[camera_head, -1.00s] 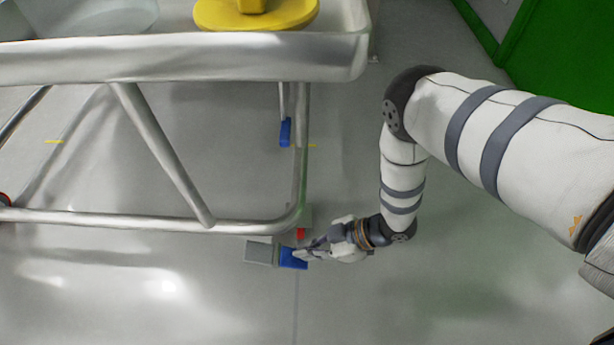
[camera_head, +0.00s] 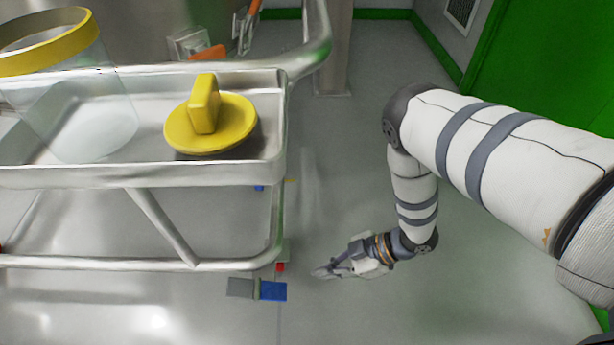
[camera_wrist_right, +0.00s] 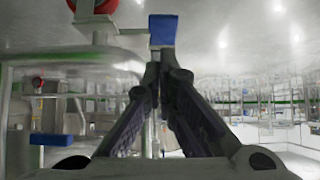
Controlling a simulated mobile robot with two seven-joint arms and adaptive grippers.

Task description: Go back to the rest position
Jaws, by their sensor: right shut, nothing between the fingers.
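My right gripper (camera_head: 326,271) is low beside the trolley, at the end of the bent right arm. Its fingers are shut and empty, with floor between them and the trolley's blue pedal (camera_head: 273,291) in the head view. In the right wrist view the fingers (camera_wrist_right: 162,66) meet at their tips, and the blue pedal (camera_wrist_right: 163,30) shows just beyond them. My left gripper is in neither view.
A steel trolley (camera_head: 140,176) fills the left, carrying a clear container (camera_head: 85,110) with a yellow rim and a yellow lid (camera_head: 212,125) with a raised handle. A grey plate (camera_head: 240,287) adjoins the pedal. Floor (camera_head: 335,180) right of the trolley is clear.

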